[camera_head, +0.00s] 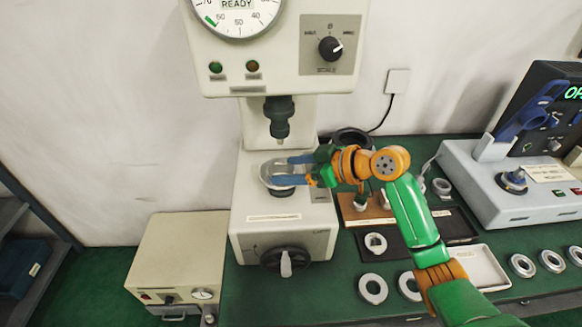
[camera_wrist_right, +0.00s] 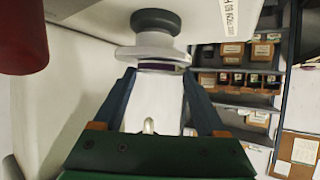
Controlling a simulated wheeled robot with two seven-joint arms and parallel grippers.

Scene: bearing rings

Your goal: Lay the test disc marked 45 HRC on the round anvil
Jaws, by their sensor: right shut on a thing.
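In the head view, the round anvil (camera_head: 267,181) is a pale metal plate on a dark stem at the front of the hardness tester. My right gripper (camera_head: 287,173) reaches in from the right, its two bluish fingers over the anvil. It is shut on a thin disc, which the fingers partly hide. The right wrist view shows the disc (camera_wrist_right: 160,67) as a thin dark-edged plate between the fingertips, close against the pale anvil flange (camera_wrist_right: 150,52). I cannot tell whether they touch. No 45 HRC marking is readable. My left gripper is not in view.
The tester's indenter (camera_head: 280,120) hangs just above the anvil. A dark mat with a ring (camera_head: 375,243) lies right of the tester, near a white tray (camera_head: 485,268). Several bearing rings (camera_head: 373,288) line the bench front. A grey-blue instrument (camera_head: 510,200) stands at the right.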

